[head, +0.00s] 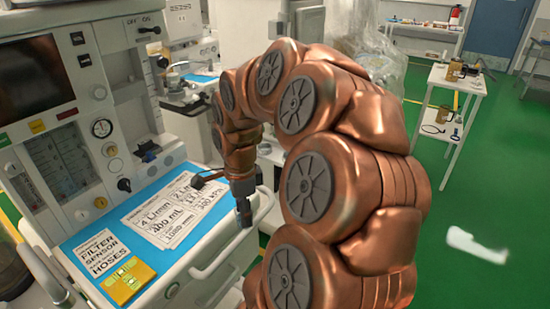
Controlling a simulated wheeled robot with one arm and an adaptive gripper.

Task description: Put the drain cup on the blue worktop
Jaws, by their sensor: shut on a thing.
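The blue worktop (172,258) of the anaesthesia cart lies at left, below the monitor panel. Printed sheets and a yellow card lie on it. My copper arm arches across the middle, and my gripper (244,207) points down at its end, over or just beside the worktop's right edge. The gripper is small and dark here. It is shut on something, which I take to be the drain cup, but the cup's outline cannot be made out. I cannot tell whether it touches the worktop.
The cart's control panel (75,165) rises behind the worktop. A pale rail runs along its front right edge. A white side table (452,80) with small items stands at upper right. A white object (475,245) lies on the green floor, which is otherwise largely clear at right.

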